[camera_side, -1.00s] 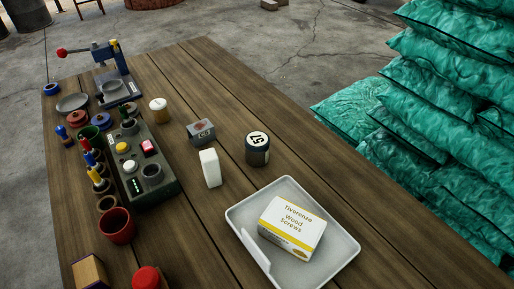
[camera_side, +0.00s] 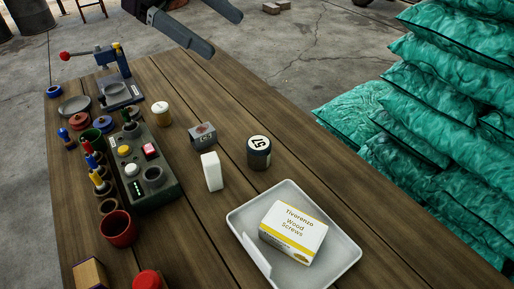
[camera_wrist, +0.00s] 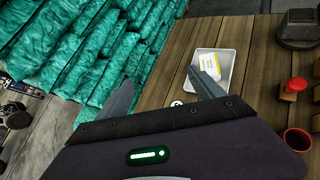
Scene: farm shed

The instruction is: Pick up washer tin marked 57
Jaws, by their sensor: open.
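The washer tin marked 57 (camera_side: 259,154) is a dark, short cylinder with a white top bearing the number. It stands upright on the wooden bench, behind the white tray. In the wrist view a small pale round top (camera_wrist: 176,103), likely the tin's, shows between my fingers near the palm edge, with the rest hidden. My gripper (camera_side: 220,33) is open and empty at the top of the side view, above the bench's far edge and well away from the tin. Its two spread fingers also show in the wrist view (camera_wrist: 161,78).
A white tray (camera_side: 343,263) holds a screw box (camera_side: 293,232). A white block (camera_side: 211,171), a small grey box (camera_side: 203,136) and a pale-topped jar (camera_side: 161,113) stand near the tin. A control box (camera_side: 160,189) is left. Green sacks (camera_side: 440,130) are stacked right.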

